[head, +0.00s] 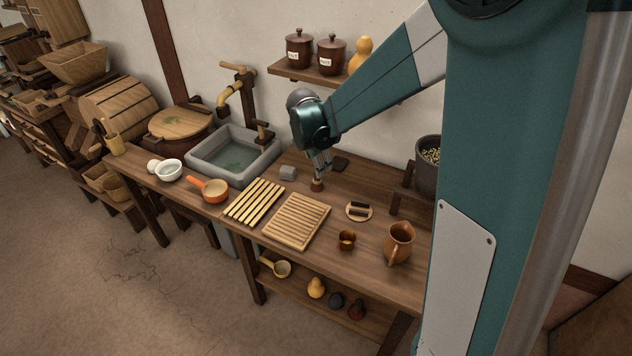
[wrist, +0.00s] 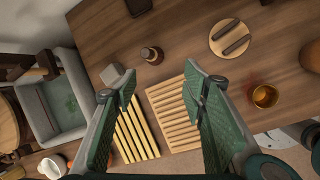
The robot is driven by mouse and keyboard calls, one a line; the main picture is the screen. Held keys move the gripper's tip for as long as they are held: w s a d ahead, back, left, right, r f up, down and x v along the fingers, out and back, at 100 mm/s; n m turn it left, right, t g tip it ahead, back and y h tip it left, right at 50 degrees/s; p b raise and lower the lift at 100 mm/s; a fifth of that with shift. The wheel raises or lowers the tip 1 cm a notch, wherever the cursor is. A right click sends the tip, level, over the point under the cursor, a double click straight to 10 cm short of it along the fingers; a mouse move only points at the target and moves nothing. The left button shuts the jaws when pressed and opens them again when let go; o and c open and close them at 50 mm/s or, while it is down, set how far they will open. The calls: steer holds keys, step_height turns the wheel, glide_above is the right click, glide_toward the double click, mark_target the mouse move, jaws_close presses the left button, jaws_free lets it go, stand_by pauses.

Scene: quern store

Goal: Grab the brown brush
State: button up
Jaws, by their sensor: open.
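The brown brush (head: 317,186) appears to be the small, dark brown, knobbed piece standing on the wooden table. In the head view it is right under my gripper (head: 322,164), whose fingers hide part of its top. In the wrist view the brush (wrist: 151,55) stands beyond the fingertips, about midway between them from left to right. My gripper (wrist: 160,88) is open, with its two green fingers wide apart and nothing between them. The exact gap between fingertips and brush is hard to tell.
A grey block (head: 288,172) sits left of the brush; a dark flat piece (head: 341,165) lies behind. A slatted board (head: 297,221), yellow slats (head: 254,202), a round plate (head: 370,213), a copper cup (head: 346,240) and a jug (head: 398,243) are nearby. A stone sink (head: 270,153) is left.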

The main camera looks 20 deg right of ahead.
mark_target(317, 180)
steer(key=w+f+n, duration=0.1)
steer(key=w+f, duration=0.1)
steer(key=f, duration=0.1)
steer(key=w+f+n, duration=0.2)
steer(key=f, duration=0.1)
steer(key=w+f+n, duration=0.2)
steer(key=f, duration=0.2)
steer(key=shift+w+d+g+h, duration=0.3)
steer(key=shift+g, duration=0.1)
steer(key=shift+x, duration=1.3)
steer(key=shift+b+x, duration=0.95)
steer(key=shift+x, duration=1.7)
steer(key=shift+s, duration=0.1)
steer(key=shift+c, duration=0.3)
steer(key=c, duration=0.8)
